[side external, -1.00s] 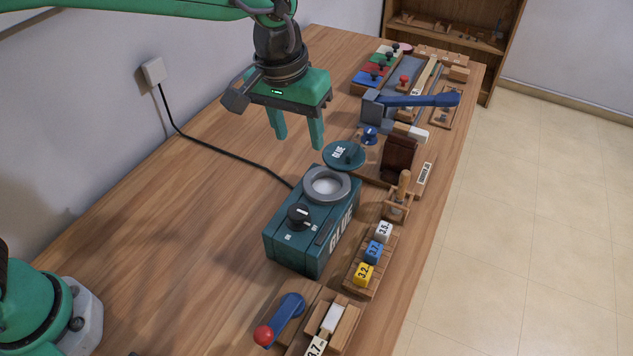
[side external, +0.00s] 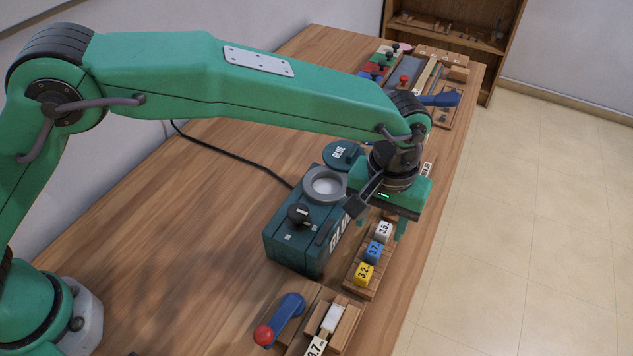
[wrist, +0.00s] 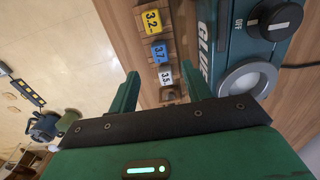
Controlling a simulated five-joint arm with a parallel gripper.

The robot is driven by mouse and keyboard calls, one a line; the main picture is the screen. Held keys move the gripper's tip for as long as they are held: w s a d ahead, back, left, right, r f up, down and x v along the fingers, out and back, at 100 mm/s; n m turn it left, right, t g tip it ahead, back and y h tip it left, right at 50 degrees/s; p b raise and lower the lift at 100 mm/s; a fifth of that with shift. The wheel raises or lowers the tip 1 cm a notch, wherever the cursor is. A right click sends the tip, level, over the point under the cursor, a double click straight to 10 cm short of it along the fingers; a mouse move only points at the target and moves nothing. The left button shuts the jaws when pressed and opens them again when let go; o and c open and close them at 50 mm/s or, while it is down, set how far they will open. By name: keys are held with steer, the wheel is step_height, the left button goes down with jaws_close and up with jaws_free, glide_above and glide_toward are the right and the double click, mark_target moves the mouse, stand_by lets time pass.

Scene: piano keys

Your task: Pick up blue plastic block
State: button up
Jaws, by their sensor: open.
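The blue block (side external: 373,251), labelled 3.7, sits in a wooden rack (side external: 357,287) between a yellow block (side external: 364,273) labelled 3.2 and a white block (side external: 383,231) labelled 3.5. My gripper (side external: 387,222) is over the white-block end of the rack, pointing down, open and empty. In the wrist view the blue block (wrist: 159,53) shows ahead of my fingertips (wrist: 159,72), with the white block (wrist: 165,75) between the fingers and the yellow block (wrist: 152,21) farther off. No contact with any block is visible.
A teal glue machine (side external: 310,225) stands close left of the rack. In front are a lever with a red knob (side external: 264,336) and a wooden holder with a white piece (side external: 332,318). The table's right edge is close to the rack.

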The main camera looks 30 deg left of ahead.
mark_target(375, 249)
steer(key=shift+f, duration=1.3)
steer(key=shift+w+f, duration=0.15)
steer(key=shift+f, duration=2.45)
steer(key=c, duration=1.1)
steer(key=shift+o, duration=0.2)
steer(key=shift+r, duration=0.1)
